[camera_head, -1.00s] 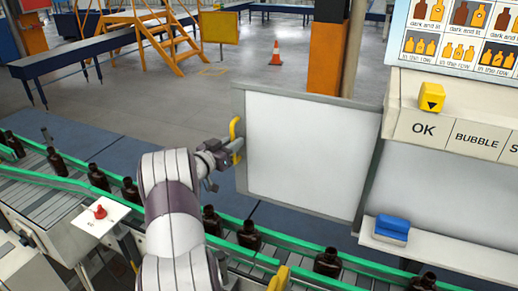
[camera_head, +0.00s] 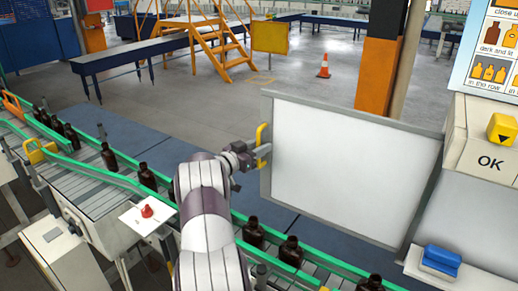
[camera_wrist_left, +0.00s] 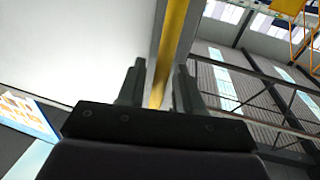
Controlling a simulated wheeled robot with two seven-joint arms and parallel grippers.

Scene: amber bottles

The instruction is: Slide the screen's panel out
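The screen's panel (camera_head: 345,170) is a large white sheet in a grey frame, standing upright and reaching left from the console. A yellow handle (camera_head: 262,138) is on its left edge. My left gripper (camera_head: 256,156) is at this handle, its arm rising from below. In the left wrist view, the two fingers (camera_wrist_left: 160,85) stand on either side of the yellow handle (camera_wrist_left: 170,45), with the white panel (camera_wrist_left: 70,40) to the left. The fingers look closed on the handle, though actual contact is hard to see. My right gripper is not in view.
A conveyor with green rails (camera_head: 120,180) carries several amber bottles (camera_head: 253,232) below the panel. An orange cone (camera_head: 324,66) stands on the open floor behind.

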